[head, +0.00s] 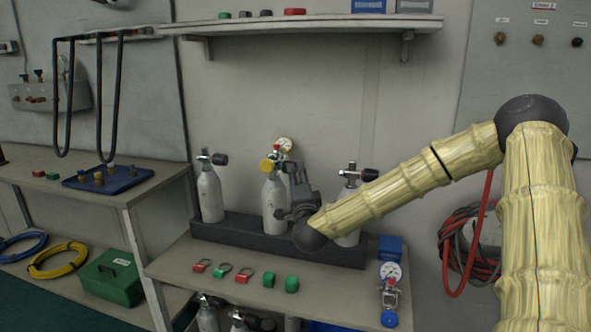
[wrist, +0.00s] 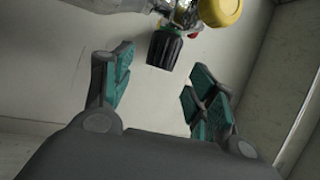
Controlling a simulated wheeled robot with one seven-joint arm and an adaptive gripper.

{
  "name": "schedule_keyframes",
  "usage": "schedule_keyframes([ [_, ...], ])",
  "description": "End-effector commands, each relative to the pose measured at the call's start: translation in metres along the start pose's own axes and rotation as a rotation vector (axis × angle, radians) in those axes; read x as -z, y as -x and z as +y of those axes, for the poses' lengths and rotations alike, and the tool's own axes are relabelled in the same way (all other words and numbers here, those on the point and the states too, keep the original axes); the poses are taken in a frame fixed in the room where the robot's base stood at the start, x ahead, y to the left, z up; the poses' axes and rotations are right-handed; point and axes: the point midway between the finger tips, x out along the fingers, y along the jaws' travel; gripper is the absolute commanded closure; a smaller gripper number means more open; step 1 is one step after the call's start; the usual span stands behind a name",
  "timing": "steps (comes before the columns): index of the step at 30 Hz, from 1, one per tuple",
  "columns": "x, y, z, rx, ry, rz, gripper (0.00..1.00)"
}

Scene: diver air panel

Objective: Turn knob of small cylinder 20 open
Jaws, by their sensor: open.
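Several small pale grey cylinders stand upright in a dark rack on the bench; no number is readable. The middle cylinder (head: 270,205) carries a yellow cap (head: 267,165) and a round gauge (head: 284,145). My gripper (head: 297,172) is just right of its valve in the head view and partly covers it. In the wrist view my gripper (wrist: 160,75) is open and empty. A black ribbed knob (wrist: 165,49) lies just beyond and between its fingertips, apart from them. The yellow cap (wrist: 219,10) is above right of the knob. The knob is hidden in the head view.
The left cylinder (head: 210,195) and the right cylinder (head: 347,238), partly behind my arm, flank the middle one in the rack (head: 230,232). Red and green tags lie on the bench front. A gauge assembly (head: 390,290) lies at right. A shelf (head: 310,24) hangs above.

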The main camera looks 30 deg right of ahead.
Motion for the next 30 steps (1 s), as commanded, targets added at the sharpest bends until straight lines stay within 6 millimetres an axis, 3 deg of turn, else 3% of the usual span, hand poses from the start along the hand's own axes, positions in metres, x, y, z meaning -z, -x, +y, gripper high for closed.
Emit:
schedule_keyframes([
  [9, 0.002, -0.043, 0.000, 0.001, 0.000, 0.003, 0.42],
  [23, 0.004, -0.053, 0.000, 0.000, 0.000, 0.003, 0.42],
  [30, 0.004, -0.053, 0.000, -0.001, 0.000, 0.003, 0.82],
])
